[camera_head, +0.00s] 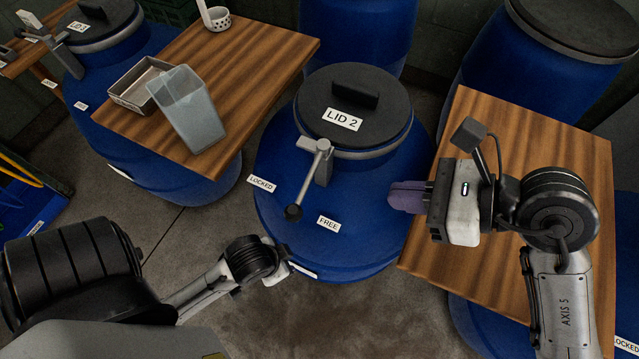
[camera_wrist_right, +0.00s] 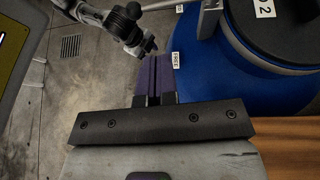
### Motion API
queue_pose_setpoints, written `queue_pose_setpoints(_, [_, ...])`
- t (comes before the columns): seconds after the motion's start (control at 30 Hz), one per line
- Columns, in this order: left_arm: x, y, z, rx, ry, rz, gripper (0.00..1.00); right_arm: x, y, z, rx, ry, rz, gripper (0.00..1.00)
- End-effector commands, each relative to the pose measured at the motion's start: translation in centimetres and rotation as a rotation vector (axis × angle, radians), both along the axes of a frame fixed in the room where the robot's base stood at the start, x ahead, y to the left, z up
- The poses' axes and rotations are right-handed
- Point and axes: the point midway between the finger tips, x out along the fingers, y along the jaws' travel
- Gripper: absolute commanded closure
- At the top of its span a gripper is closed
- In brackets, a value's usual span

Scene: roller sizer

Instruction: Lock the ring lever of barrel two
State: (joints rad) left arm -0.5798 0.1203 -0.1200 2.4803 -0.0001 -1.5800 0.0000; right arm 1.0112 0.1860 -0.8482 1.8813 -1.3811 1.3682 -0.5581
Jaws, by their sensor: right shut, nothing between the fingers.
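Barrel two (camera_head: 350,235) is a blue drum with a black lid marked LID 2 (camera_head: 345,92) and a metal ring around it. The ring lever (camera_head: 309,178) points down and slightly left, and its black knob (camera_head: 293,212) lies between the LOCKED label (camera_head: 261,184) and the FREE label (camera_head: 328,224). My right gripper (camera_head: 394,196) is shut and empty, its purple fingers over the barrel's right side, apart from the lever. The fingers also show in the right wrist view (camera_wrist_right: 153,60), near the FREE label (camera_wrist_right: 176,61). My left gripper (camera_head: 278,265) is at the barrel's lower left; its fingers cannot be made out.
Another wooden table (camera_head: 500,125) lies under my right arm. Other blue barrels stand around. Floor shows at the front.

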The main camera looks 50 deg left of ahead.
Motion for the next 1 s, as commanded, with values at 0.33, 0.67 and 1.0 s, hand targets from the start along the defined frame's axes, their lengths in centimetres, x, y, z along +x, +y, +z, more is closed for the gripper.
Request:
queue_pose_setpoints(0.33, [0.0,0.0,0.0,0.000,0.000,0.000,0.55,0.0,0.0,0.1,0.010,-0.009,0.006,1.00])
queue_pose_setpoints(0.67, [0.0,0.0,-0.8,0.000,0.000,0.000,0.55,-1.1,2.0,-1.3,0.011,-0.008,0.008,1.00])
queue_pose_setpoints(1.0, [0.0,0.0,-2.7,-0.001,0.001,0.001,0.55,-3.8,6.9,-4.4,0.012,-0.007,0.008,1.00])
